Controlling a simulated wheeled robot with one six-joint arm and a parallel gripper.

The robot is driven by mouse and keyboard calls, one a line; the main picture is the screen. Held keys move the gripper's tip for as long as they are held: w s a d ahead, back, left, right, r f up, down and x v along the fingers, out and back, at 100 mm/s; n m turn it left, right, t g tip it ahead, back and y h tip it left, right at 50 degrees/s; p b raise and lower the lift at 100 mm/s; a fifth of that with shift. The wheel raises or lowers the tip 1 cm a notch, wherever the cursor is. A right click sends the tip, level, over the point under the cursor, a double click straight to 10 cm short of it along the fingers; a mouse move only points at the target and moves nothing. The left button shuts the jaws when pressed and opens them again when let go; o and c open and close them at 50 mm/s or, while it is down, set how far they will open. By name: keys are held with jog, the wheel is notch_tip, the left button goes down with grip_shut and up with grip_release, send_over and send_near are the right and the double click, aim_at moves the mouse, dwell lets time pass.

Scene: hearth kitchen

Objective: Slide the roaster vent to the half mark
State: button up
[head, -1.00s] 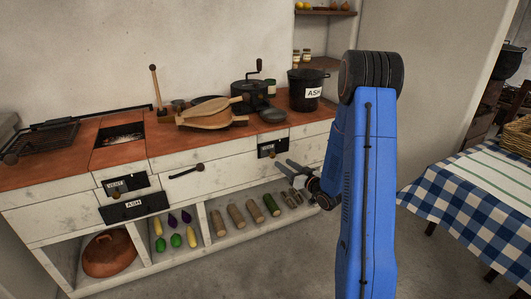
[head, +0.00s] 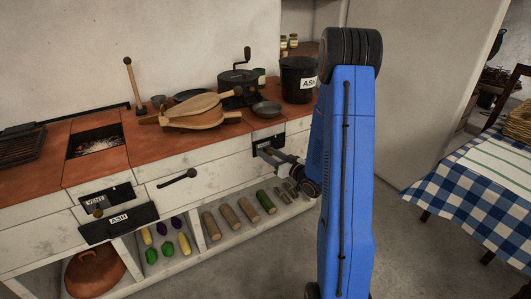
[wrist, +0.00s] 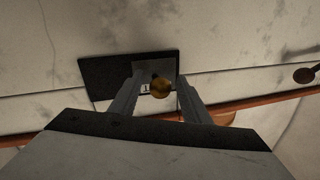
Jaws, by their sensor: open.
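A black vent plate (head: 268,140) is set in the white counter front below the crank-topped roaster drum (head: 240,88). In the wrist view the plate (wrist: 105,75) carries a round brass knob (wrist: 161,88) and a small, mostly hidden white label; its mark cannot be read. My gripper (head: 264,153) is at the plate. In the wrist view my open gripper (wrist: 160,76) has one finger on each side of the knob, with gaps between. Whether the fingertips touch the plate cannot be told.
A second plate labelled VENT (head: 105,200) and an ASH drawer (head: 118,222) are at the left. A dark handle (head: 177,178) sits between them and my gripper. Logs (head: 229,217) lie on the shelf below. A checked-cloth table (head: 470,190) stands at right.

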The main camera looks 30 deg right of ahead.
jog(key=shift+c, duration=0.4)
grip_shut()
jog(key=d, duration=0.3)
jog(key=shift+w, duration=0.1)
jog(key=shift+o, duration=0.4)
grip_release()
